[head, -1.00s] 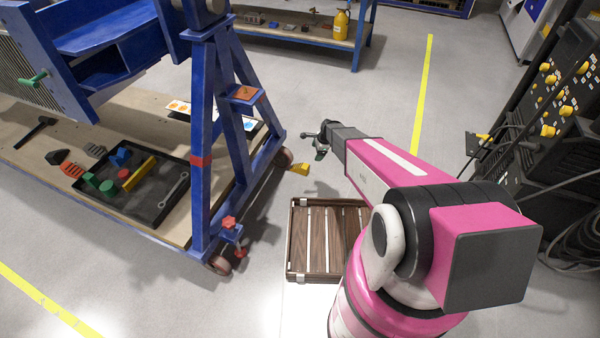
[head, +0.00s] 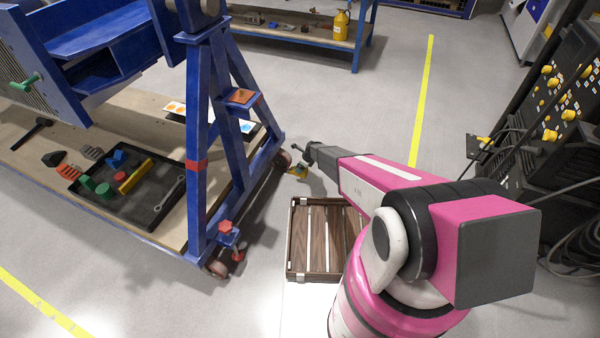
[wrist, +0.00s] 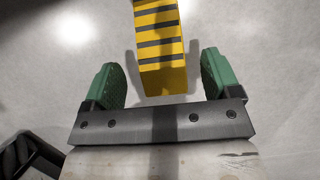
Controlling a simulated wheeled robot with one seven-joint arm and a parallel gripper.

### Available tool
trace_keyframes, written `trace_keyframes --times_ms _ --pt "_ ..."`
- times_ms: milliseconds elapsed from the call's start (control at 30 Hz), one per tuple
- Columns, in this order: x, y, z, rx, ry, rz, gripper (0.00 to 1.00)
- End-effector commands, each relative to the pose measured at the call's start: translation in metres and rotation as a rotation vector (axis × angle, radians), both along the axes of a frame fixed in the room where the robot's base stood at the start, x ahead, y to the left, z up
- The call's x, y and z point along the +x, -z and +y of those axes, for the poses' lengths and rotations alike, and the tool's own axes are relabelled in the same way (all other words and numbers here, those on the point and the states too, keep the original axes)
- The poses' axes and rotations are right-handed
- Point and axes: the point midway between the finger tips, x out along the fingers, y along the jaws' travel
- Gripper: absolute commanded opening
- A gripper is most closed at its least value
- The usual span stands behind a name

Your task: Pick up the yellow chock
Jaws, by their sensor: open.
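The yellow chock (wrist: 162,75) with dark stripes shows in the wrist view, its near end between the two green fingers of my gripper (wrist: 163,80). A gap shows on each side of it, so the fingers are not closed on it. Its far part runs out of the top of that view. In the head view the yellow chock (head: 299,171) is on the floor beside the blue stand's caster, partly hidden by my gripper (head: 298,160). My fingers are hard to make out there.
The blue stand (head: 200,150) with its caster (head: 282,158) is close on the left of the chock. A slatted wooden crate (head: 291,245) is on the floor nearer me. A black tray (head: 150,215) holds coloured parts. Open floor lies behind the chock.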

Motion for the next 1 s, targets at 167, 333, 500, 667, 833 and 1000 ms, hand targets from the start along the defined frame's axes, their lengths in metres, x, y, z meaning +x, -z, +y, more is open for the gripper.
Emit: trace_keyframes --times_ms 167,333,500,667,833,1000 --pt "0.004 0.019 0.007 0.0 -0.002 0.002 0.83" --pt "0.009 0.04 0.016 0.0 -0.001 0.0 0.83" --pt "0.009 0.045 0.018 0.0 -0.001 0.0 0.83" --pt "0.008 0.045 0.018 0.0 -0.001 0.0 0.73" --pt "0.008 0.045 0.017 0.0 -0.001 0.0 0.21" --pt "0.008 0.044 0.017 0.0 -0.001 0.0 0.21"
